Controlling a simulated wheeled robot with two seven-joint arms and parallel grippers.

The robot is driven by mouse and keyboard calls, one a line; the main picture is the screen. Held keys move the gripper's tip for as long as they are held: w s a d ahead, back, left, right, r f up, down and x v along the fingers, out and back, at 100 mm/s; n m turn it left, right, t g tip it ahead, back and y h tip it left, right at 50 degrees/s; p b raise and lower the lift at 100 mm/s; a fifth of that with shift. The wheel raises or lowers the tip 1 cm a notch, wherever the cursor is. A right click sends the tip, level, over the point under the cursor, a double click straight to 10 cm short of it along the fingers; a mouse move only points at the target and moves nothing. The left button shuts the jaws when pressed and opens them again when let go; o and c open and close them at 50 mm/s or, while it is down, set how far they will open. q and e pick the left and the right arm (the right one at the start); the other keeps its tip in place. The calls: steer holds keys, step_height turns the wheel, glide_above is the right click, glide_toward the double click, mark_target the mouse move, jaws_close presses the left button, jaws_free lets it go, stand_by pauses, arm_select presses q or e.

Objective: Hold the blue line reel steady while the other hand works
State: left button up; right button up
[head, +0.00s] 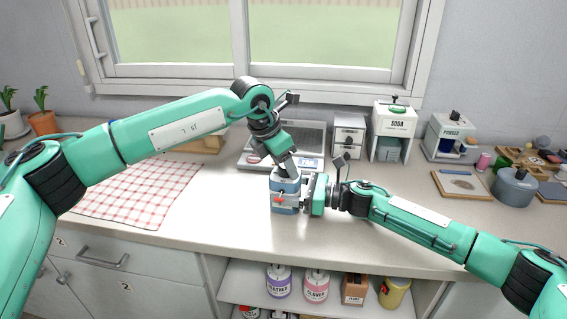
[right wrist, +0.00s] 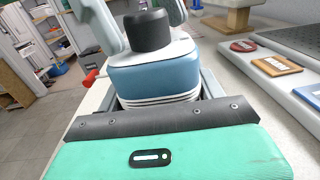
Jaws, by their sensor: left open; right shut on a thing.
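The blue line reel (head: 285,193) stands upright near the counter's front edge, with a pale top and a small red crank handle (right wrist: 91,77) at its side. It fills the middle of the right wrist view (right wrist: 152,78), with a black knob (right wrist: 147,31) on top. My right gripper (head: 300,196) comes from the right and is shut on the reel's body. My left gripper (head: 286,168) points down from above, its fingers open on either side of the knob. Whether they touch the knob cannot be told.
A scale (head: 257,158) with a metal plate stands close behind the reel. Drawers (head: 348,133), a soda box (head: 394,124) and a powder box (head: 447,132) are behind right. A checked cloth (head: 140,192) lies left. Counter between cloth and reel is clear.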

arm_select(q)
steer(key=c, duration=1)
steer(key=m+g, duration=0.1)
steer(key=m, duration=0.1)
steer(key=m+g, duration=0.1)
steer(key=m, duration=0.1)
steer(key=shift+w+m+h, duration=0.15)
steer(key=shift+m+h, duration=0.15)
steer(key=shift+m, duration=0.1)
steer(key=m, duration=0.2)
steer(key=m+g, duration=0.1)
steer(key=m, duration=0.1)
steer(key=shift+w+g, duration=0.1)
steer(key=shift+g, duration=0.2)
steer(key=m, duration=0.2)
steer(key=m+g, duration=0.1)
steer(key=m, duration=0.2)
steer(key=shift+w+g+y, duration=0.1)
steer(key=shift+g+y, duration=0.2)
steer(key=shift+y, duration=0.1)
steer(key=shift+w+m+g+y, duration=0.1)
steer(key=shift+m+g+y, duration=0.45)
steer(key=shift+m, duration=1.45)
